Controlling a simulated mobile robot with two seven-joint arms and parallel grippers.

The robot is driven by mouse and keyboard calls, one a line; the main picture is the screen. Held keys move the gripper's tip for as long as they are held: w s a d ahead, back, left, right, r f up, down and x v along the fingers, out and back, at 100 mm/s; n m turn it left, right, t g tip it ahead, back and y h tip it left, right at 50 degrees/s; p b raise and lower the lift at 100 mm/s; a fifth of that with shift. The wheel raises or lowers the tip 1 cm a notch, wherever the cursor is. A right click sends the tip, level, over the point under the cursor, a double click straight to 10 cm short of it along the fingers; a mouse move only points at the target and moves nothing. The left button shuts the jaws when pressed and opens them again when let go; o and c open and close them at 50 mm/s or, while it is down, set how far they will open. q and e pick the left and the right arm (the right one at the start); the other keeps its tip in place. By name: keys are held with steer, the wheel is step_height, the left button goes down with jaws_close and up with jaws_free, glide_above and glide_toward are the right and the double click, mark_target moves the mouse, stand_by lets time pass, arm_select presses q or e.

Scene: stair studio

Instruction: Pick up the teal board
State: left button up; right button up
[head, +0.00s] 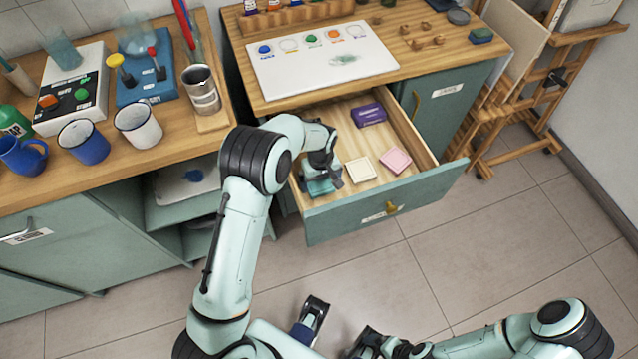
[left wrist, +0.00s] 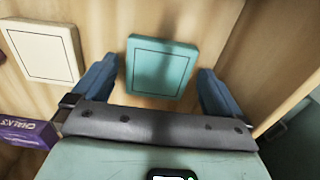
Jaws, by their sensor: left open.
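The teal board (left wrist: 161,68) is a square plate with a thin inset outline, lying in the open drawer in the left wrist view. My left gripper (left wrist: 160,80) is open, with one blue finger on each side of the board and gaps showing. In the head view my left gripper (head: 326,182) is down inside the drawer's left front corner and mostly hides the board there. My right gripper (head: 325,326) is low in the head view, over the floor and away from the drawer; its jaw opening is unclear.
The drawer (head: 430,185) also holds a cream board (head: 360,169), a pink board (head: 395,160) and a purple chalk box (head: 368,115). Its wooden walls stand close to my left gripper. Cups (head: 138,125) and a tin stand on the left counter. Open floor (head: 480,230) lies at right.

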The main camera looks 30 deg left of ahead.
arm_select(q)
steer(key=shift+f, duration=0.95)
steer(key=c, duration=0.8)
steer(key=shift+r, duration=0.2)
steer(key=shift+c, duration=0.2)
step_height(320, 180, up, 19)
steer(key=p, duration=0.2)
step_height(320, 180, up, 6)
steer(key=p, duration=0.4)
glide_above(320, 185)
steer(key=shift+d+f, duration=0.1)
steer(key=shift+f, duration=0.05)
